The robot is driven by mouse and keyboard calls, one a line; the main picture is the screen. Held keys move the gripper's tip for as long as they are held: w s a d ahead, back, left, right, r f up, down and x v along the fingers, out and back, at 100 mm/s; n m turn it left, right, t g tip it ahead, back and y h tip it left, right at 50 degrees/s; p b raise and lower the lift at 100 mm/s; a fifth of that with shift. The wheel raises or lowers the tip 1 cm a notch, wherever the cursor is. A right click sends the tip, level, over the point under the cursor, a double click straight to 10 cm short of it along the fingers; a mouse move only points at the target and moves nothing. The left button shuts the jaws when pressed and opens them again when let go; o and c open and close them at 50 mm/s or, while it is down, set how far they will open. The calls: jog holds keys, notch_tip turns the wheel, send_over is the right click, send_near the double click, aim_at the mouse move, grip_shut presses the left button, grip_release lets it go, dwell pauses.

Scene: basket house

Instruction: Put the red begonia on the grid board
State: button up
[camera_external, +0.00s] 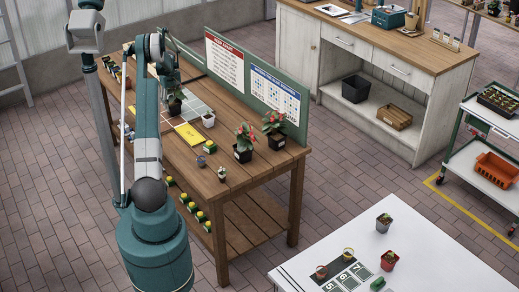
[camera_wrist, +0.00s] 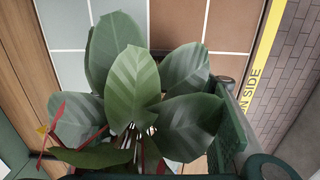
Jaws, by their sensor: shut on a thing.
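My gripper (camera_external: 172,84) is over the far end of the wooden bench, shut on a leafy plant (camera_external: 175,104) in a dark pot. In the wrist view, broad green leaves (camera_wrist: 133,88) fill the middle, with red stems and small red and yellow bits at lower left; they hide the pot and the grip. The grid board (camera_external: 200,104) lies beneath and beside the plant. Its grey-blue (camera_wrist: 64,22) and brown tiles (camera_wrist: 178,22) have pale lines between them. I cannot tell whether the pot touches the board.
A yellow strip (camera_external: 188,135) edges the board. A white pot (camera_external: 208,120) stands near it. Two red-flowered plants (camera_external: 243,142) (camera_external: 274,128) in black pots stand nearer the bench's right end, with small pots (camera_external: 200,161) (camera_external: 222,174) in front. A green panel (camera_external: 298,128) with posters borders the back.

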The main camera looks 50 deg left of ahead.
aim_at(173, 104)
jog(key=shift+f, duration=0.2)
jog(key=o, duration=1)
jog(key=shift+r, duration=0.15)
notch_tip(173, 104, up, 12)
dwell(0.4)
dwell(0.5)
dwell(0.4)
